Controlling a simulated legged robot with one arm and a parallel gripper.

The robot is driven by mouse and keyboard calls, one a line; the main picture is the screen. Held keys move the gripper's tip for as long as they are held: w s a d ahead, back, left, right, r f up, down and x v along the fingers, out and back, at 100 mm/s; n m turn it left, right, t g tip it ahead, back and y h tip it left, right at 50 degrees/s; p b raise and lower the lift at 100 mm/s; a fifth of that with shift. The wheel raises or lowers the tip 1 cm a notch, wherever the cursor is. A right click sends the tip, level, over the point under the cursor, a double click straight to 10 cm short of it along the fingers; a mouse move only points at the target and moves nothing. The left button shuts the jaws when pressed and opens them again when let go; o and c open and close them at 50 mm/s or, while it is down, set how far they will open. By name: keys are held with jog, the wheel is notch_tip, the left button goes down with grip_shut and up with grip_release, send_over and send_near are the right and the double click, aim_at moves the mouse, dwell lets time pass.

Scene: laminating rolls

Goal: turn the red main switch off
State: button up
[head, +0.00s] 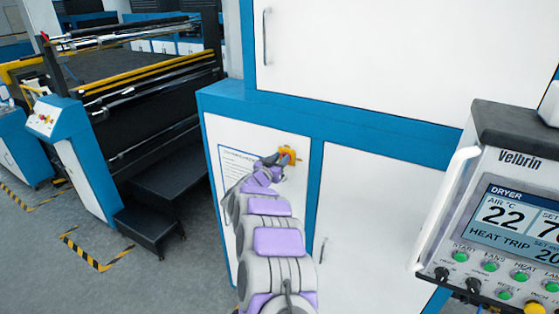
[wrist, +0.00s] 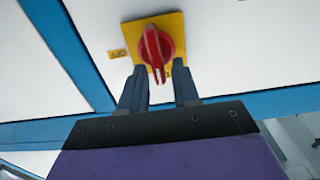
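The red main switch (wrist: 154,46) is a round red knob with a raised grip bar on a yellow square plate (wrist: 174,24), set on a white cabinet panel. In the wrist view the bar stands close to upright in the picture. My gripper (wrist: 161,75) is open, with its two dark fingers just below the knob, one on each side of the bar's lower end. Whether the fingers touch the knob cannot be told. In the head view the yellow plate (head: 290,154) shows at the tip of my arm, and my gripper (head: 273,160) partly hides the knob.
The white cabinet with blue frame (head: 262,111) fills the middle. A laminating machine (head: 150,95) and black steps (head: 150,224) stand at the left. Grey floor there is open.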

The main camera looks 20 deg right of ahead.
grip_shut()
jog(key=shift+m+b, duration=0.3)
jog(key=shift+b, duration=0.15)
jog(key=m+b, duration=0.5)
jog(key=b, duration=0.1)
jog(key=s+f+m+b, duration=0.1)
jog(key=m+b, duration=0.5)
jog(key=d+f+m+b, duration=0.1)
jog(key=m+b, duration=0.5)
jog(key=shift+s+d+f, duration=0.1)
jog(key=shift+s, duration=0.15)
jog(key=shift+m, duration=0.3)
jog(key=shift+o, duration=1)
grip_release()
